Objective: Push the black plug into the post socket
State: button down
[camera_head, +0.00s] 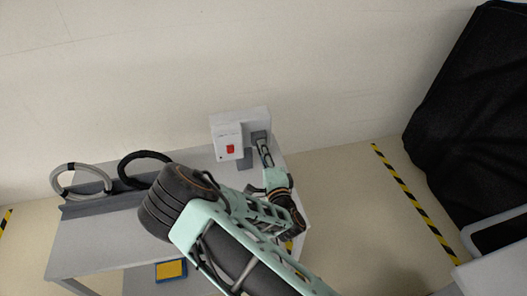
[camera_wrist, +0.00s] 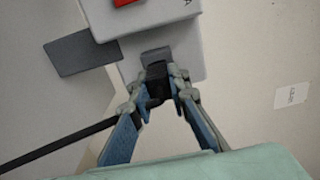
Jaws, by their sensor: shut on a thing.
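My gripper (camera_wrist: 160,92) is shut on the black plug (camera_wrist: 157,82), and the plug's black cable (camera_wrist: 60,148) runs off to the lower left. The grey post socket (camera_wrist: 157,54) sits directly ahead of the plug, below the white box. The plug's front end is at the socket's near edge; I cannot tell how deep it sits. In the head view my gripper (camera_head: 263,149) reaches up to the socket (camera_head: 260,135) at the right of the white box (camera_head: 227,142) with a red switch (camera_head: 230,149). The plug is not clear there.
The box stands at the back of a grey table (camera_head: 100,235). A grey cable coil (camera_head: 62,190) and a black coil (camera_head: 122,171) stand at its left. A blue and yellow bin (camera_head: 171,270) is below. A black covered cart (camera_head: 475,110) stands at right, beyond striped floor tape (camera_head: 410,198).

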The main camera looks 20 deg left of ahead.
jog(key=shift+w+a, duration=0.2)
jog(key=shift+w, duration=0.15)
jog(key=c, duration=1.8)
grip_release()
jog(key=shift+o, duration=0.2)
jog(key=v, duration=1.2)
jog(key=shift+r, duration=0.1)
